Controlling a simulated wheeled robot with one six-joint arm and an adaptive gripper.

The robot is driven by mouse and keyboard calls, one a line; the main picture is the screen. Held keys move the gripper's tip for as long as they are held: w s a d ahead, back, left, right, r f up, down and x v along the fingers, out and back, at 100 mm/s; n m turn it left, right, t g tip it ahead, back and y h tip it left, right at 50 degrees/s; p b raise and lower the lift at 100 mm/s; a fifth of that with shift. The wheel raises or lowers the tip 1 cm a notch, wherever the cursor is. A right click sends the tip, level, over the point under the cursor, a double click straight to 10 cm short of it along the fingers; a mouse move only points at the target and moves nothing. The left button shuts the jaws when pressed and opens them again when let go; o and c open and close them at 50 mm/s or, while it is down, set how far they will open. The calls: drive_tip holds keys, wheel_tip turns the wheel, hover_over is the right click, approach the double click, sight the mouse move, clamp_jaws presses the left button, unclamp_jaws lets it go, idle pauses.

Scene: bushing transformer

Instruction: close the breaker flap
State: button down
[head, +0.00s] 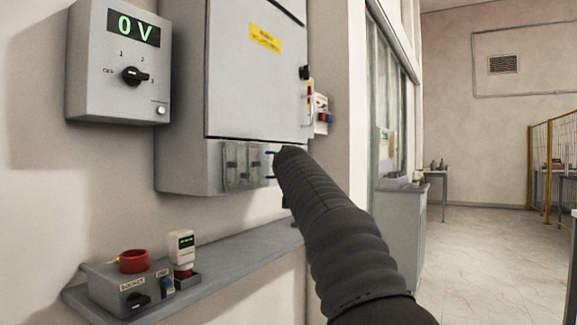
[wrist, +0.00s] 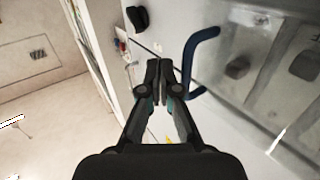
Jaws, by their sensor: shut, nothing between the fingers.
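The breaker flap (head: 243,164) is a clear cover over the dark breakers at the bottom of the grey cabinet. In the wrist view the clear flap (wrist: 262,50) fills the upper right, with dark switches behind it. Its blue handle (wrist: 188,65) is a bent bar; in the head view only its ends (head: 270,153) show beside my arm. I cannot tell whether the flap lies flush. My gripper (wrist: 158,66) is shut and empty, its tips just left of the handle in the wrist view, with no clear contact. My arm hides the gripper in the head view.
The cabinet door (head: 255,75) above is shut, with a black knob (head: 305,72) at its right edge. A control box (head: 120,60) reading 0 V hangs at left. A shelf (head: 235,247) below holds a box with a red ring (head: 133,261) and a handheld meter (head: 181,250).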

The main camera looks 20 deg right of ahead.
drive_tip(key=shift+d, duration=0.1)
drive_tip(key=s+d, duration=0.8)
drive_tip(key=d, duration=0.3)
drive_tip(key=shift+r, duration=0.15)
idle(0.3)
drive_tip(key=shift+s+d, duration=0.1)
